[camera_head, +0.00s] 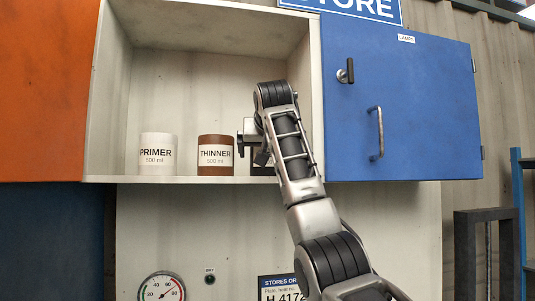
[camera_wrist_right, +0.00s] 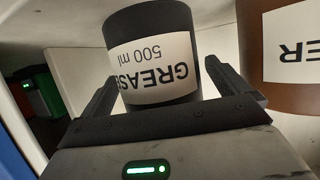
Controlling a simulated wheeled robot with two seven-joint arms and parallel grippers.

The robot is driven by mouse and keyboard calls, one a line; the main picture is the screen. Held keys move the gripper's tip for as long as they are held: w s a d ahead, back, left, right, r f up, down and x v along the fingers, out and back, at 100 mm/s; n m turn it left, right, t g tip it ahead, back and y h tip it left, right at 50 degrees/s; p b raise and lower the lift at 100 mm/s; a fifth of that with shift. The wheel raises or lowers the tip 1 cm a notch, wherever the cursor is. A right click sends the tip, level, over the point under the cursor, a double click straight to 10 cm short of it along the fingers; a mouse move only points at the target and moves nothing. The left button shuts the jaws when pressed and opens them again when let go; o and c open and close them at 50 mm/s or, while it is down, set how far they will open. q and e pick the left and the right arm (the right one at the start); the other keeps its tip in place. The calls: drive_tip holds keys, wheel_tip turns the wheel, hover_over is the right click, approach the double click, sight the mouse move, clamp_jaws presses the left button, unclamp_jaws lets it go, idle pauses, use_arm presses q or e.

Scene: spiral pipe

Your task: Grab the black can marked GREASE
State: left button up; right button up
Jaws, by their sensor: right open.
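The black can marked GREASE (camera_wrist_right: 153,58) shows upside down in the right wrist view, with a white "500 ml" label. My right gripper (camera_wrist_right: 163,88) is open, with one finger on each side of the can. A small gap shows beside the left finger; I cannot tell whether the right finger touches it. In the head view my right gripper (camera_head: 252,142) reaches into the open cabinet, just right of the brown THINNER can (camera_head: 216,142). There the gripper and arm hide most of the black can. My left gripper is not in view.
The THINNER can also shows close beside the gripper in the right wrist view (camera_wrist_right: 280,100). A white PRIMER can (camera_head: 157,143) stands further left on the shelf (camera_head: 110,179). The blue cabinet door (camera_head: 430,110) with a handle is right of my arm. The upper shelf space is clear.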

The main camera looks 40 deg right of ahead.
drive_tip(key=c, duration=1.4)
drive_tip(key=shift+c, duration=0.3)
drive_tip(key=shift+r, duration=0.2)
